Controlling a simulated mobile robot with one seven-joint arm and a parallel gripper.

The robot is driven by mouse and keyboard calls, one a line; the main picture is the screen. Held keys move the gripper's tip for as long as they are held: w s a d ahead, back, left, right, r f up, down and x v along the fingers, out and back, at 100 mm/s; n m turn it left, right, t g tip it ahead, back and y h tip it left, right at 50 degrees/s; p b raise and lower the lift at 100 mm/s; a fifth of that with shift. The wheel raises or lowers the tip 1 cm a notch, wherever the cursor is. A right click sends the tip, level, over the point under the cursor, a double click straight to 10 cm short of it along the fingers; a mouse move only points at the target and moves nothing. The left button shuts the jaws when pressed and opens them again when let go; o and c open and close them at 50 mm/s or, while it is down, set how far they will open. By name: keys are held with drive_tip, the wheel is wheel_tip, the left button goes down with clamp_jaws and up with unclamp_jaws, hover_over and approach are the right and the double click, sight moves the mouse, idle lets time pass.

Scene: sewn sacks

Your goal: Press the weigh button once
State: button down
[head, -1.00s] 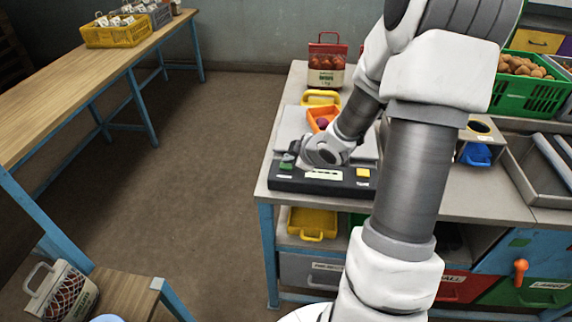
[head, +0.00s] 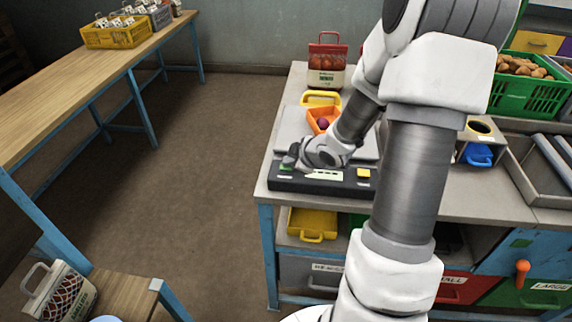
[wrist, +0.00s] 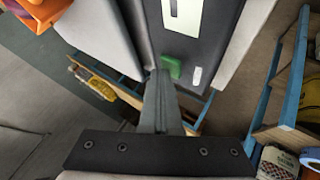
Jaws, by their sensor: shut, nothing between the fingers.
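The black scale console (head: 335,187) lies along the front left edge of the worktop. It carries a green button (head: 285,168) at its left end, a pale display (head: 324,174) in the middle and a yellow button (head: 363,173) at its right; their labels are too small to read. My gripper (head: 290,161) is shut and empty, low over the console's left end at the green button. In the wrist view the closed fingertips (wrist: 161,75) overlap the edge of the green button (wrist: 173,67). I cannot tell whether they touch it.
Behind the console, an orange tray (head: 322,117) with a dark round item sits on the grey scale plate (head: 290,133). A red-topped sack (head: 327,62) stands at the back. A green crate (head: 527,88) of potatoes is at right. Open floor lies to the left.

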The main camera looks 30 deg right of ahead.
sight(289, 168)
drive_tip(key=shift+r+p, duration=0.8)
drive_tip(key=shift+r, duration=0.05)
wheel_tip(289, 168, up, 5)
drive_tip(key=p, duration=0.5)
idle(0.5)
